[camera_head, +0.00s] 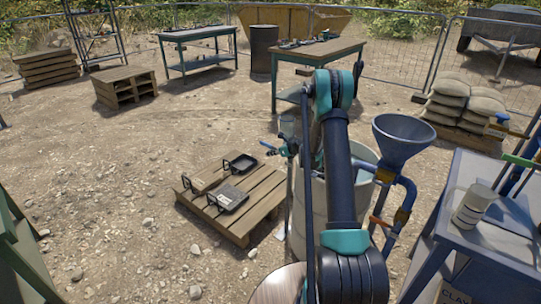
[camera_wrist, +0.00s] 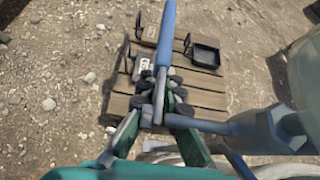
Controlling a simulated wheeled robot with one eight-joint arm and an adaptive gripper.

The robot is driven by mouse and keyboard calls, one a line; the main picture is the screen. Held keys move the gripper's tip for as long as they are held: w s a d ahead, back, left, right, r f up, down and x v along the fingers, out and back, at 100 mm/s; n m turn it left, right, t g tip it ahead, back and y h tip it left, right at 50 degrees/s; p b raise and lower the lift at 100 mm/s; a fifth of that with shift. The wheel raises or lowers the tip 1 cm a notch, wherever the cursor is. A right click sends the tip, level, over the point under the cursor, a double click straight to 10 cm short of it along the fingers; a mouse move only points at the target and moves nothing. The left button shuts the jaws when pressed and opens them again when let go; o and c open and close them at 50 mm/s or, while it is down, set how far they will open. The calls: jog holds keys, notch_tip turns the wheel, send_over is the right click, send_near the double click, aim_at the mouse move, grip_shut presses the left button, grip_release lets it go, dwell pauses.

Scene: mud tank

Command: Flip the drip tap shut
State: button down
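The drip tap is on the tank's left side in the head view, partly hidden by my arm. Its blue lever (camera_head: 270,148) points left there. In the wrist view the long blue lever (camera_wrist: 165,45) runs up from between my fingers, and the grey-blue tap body (camera_wrist: 265,130) is at the right, joined by a short pipe (camera_wrist: 207,126). My gripper (camera_wrist: 160,86) has dark pads close against both sides of the lever and looks shut on it; the exact contact is hard to see. The pale tank (camera_head: 297,230) stands behind my arm.
A wooden pallet (camera_head: 262,208) with black trays (camera_head: 240,162) lies on the ground below and left of the tap. A blue-grey funnel (camera_head: 402,137) with a blue pipe stands right of the tank. A blue table (camera_head: 495,230) is at the right. The gravel at left is open.

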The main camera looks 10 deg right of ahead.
jog(key=v, duration=1.2)
jog(key=shift+s, duration=0.1)
jog(key=s+a+r+n+g+h, duration=0.15)
jog(key=s+r+n, duration=0.25)
jog(key=s+n, duration=0.45)
jog(key=s+a+r+n+g+h, duration=0.1)
jog(key=s+a+r+n+h, duration=0.25)
jog(key=s, duration=0.85)
jog(key=s+d+f+n+h, duration=0.1)
jog(key=s+d+n, duration=0.1)
jog(key=s+n, duration=0.5)
jog(key=s+d+f+n+g+h, duration=0.1)
jog(key=s+n, duration=0.7)
jog(key=s, duration=1)
jog(key=shift+d+h, duration=0.45)
jog(key=shift+h, duration=0.15)
jog(key=shift+f+g, duration=0.15)
jog(key=shift+g, duration=0.1)
